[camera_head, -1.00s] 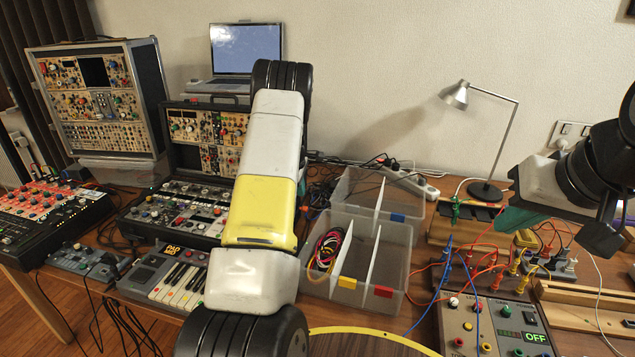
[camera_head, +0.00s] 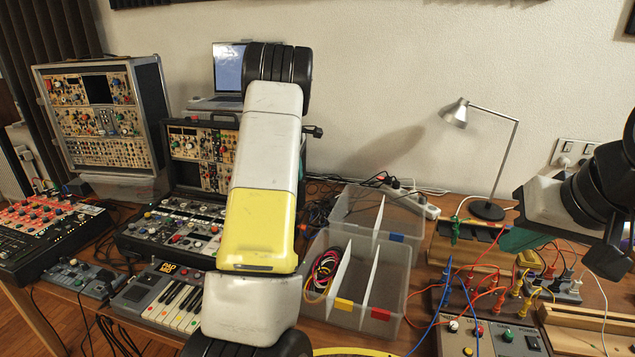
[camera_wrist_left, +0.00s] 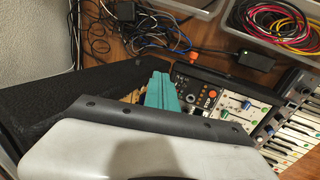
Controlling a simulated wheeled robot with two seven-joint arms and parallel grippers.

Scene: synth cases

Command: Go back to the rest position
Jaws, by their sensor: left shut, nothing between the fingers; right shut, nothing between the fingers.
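My left arm (camera_head: 262,225), white and yellow, rises through the middle of the head view and hides its own gripper there. In the left wrist view the teal fingers of my left gripper (camera_wrist_left: 165,92) are together and empty, over the black case of the modular synth (camera_wrist_left: 190,92). My right arm (camera_head: 555,205) comes in at the right edge of the head view. The teal fingers of my right gripper (camera_head: 525,239) show partly below it, shut and empty, above the patch-cable area; the arm hides the rest.
A divided clear bin (camera_head: 400,262) with cables stands right of my left arm. A desk lamp (camera_head: 487,210), a laptop (camera_head: 228,68), an upright synth case (camera_head: 152,100), a red-topped mixer (camera_head: 45,228) and a small keyboard (camera_head: 172,300) crowd the table. A test box (camera_head: 510,345) with plugged leads is at front right.

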